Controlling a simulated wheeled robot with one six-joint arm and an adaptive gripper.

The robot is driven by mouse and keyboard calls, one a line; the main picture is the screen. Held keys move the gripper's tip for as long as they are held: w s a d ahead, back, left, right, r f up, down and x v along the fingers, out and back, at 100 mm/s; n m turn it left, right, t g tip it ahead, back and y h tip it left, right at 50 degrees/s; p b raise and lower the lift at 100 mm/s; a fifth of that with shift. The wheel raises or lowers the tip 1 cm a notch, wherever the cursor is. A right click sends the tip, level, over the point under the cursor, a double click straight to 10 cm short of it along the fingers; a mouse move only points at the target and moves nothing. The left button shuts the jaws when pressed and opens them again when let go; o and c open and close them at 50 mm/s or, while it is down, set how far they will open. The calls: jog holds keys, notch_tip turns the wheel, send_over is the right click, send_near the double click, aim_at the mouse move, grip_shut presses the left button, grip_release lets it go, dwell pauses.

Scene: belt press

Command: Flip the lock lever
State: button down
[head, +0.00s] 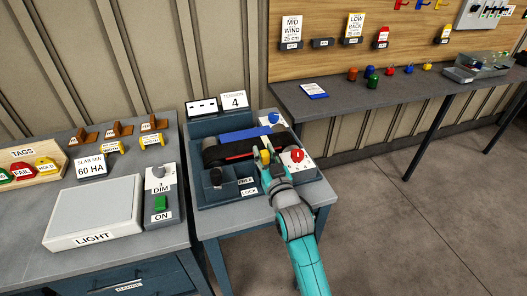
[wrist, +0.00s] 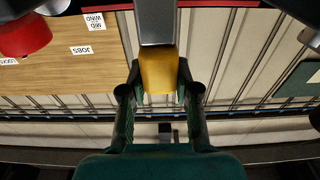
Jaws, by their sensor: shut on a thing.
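The belt press (head: 262,187) stands on a small table in the middle of the head view. A yellow grip (head: 264,157), apparently the lock lever's handle, sits at its front right, partly hidden by my gripper (head: 265,160). In the wrist view, the yellow grip (wrist: 157,72) is on the end of a grey bar (wrist: 156,22). The two fingers of my gripper (wrist: 158,92) are shut on the yellow grip, one on each side. A LOCK label (head: 248,192) lies on the press's front edge. The lever's base is hidden.
A red knob (head: 297,156) on a white dial is close right of my gripper. A blue knob (head: 273,118) stands behind, and a black knob (head: 217,176) is at the press's front left. Open floor lies right.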

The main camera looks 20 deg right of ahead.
jog(key=shift+s+f+t, duration=0.15)
jog(key=shift+s+t, duration=0.7)
jog(key=shift+t, duration=0.15)
jog(key=c, duration=0.8)
grip_release()
jog(key=shift+s, duration=0.1)
jog(key=v, duration=1.2)
